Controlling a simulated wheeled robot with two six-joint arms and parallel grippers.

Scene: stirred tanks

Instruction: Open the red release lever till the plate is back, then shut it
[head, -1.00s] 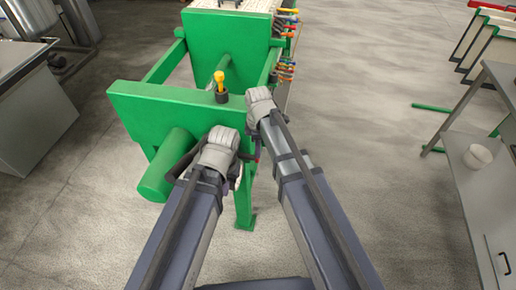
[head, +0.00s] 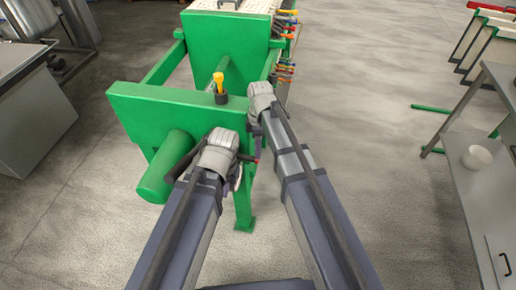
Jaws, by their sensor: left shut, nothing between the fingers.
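A green press frame stands ahead, with a near end plate (head: 150,108), a round green cylinder (head: 168,165) and a green plate (head: 228,38) further back on a rod (head: 224,70). A small red tip (head: 257,160) shows just right of my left wrist; it may be the release lever, the rest being hidden. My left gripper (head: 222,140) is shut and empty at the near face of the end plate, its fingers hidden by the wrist. My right gripper (head: 261,92) is at the end plate's right end; its fingers are hidden too.
Several coloured taps (head: 285,65) line the frame's right side. A grey bench (head: 475,150) with a white bowl (head: 476,157) stands at right, a metal cabinet (head: 35,110) at left. The floor between is clear.

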